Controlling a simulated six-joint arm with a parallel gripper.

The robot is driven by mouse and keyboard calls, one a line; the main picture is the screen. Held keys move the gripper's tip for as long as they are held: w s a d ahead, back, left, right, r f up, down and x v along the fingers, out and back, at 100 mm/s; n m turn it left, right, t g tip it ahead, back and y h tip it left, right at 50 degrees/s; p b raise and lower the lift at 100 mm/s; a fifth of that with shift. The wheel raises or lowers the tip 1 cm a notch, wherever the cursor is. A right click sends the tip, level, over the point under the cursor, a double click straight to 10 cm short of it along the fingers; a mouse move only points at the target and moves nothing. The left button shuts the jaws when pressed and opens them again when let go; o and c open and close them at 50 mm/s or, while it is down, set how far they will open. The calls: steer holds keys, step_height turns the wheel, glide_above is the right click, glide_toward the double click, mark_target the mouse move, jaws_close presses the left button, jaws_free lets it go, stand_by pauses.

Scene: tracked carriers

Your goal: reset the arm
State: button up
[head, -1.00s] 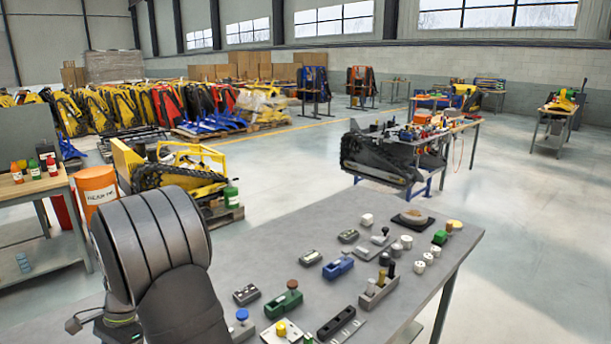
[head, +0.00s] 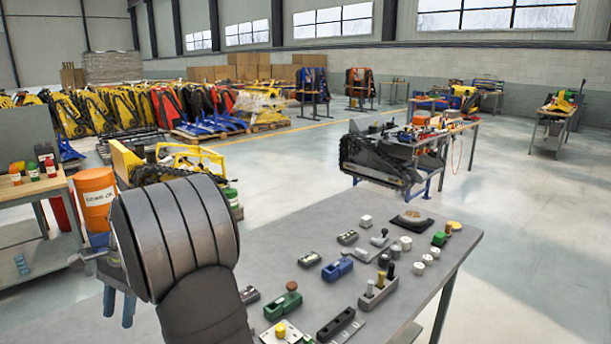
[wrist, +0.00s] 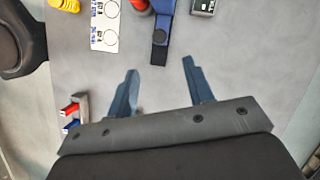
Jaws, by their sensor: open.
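My large dark arm link covers part of that end. In the wrist view my gripper (wrist: 158,75) shows two blue fingers spread wide apart. They are open and empty, with bare grey surface between them.
The wrist view shows a white card with circles (wrist: 105,25), a yellow part (wrist: 65,5), a grey box (wrist: 203,7) and a holder with red and blue pegs (wrist: 75,115). A green block (head: 283,305) and several small parts stand on the bench. An orange drum (head: 96,198) stands left.

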steer(key=x, duration=1.3)
steer(key=shift+s+d+f, duration=0.1)
steer(key=shift+s+f, duration=0.05)
steer(key=shift+f, duration=0.2)
steer(key=w+d, duration=0.3)
steer(key=w, duration=0.1)
steer(key=w+d, duration=0.3)
steer(key=d, duration=0.1)
steer(key=shift+w+d, duration=0.25)
steer(key=shift+w, duration=0.1)
steer(key=v, duration=1.7)
steer(key=s+a+r+m+t+h, duration=0.1)
steer(key=s+a+r, duration=0.3)
steer(key=s, duration=0.4)
steer(key=shift+r+m+t, duration=0.5)
steer(key=shift+r+m, duration=0.1)
steer(key=shift+r, duration=0.2)
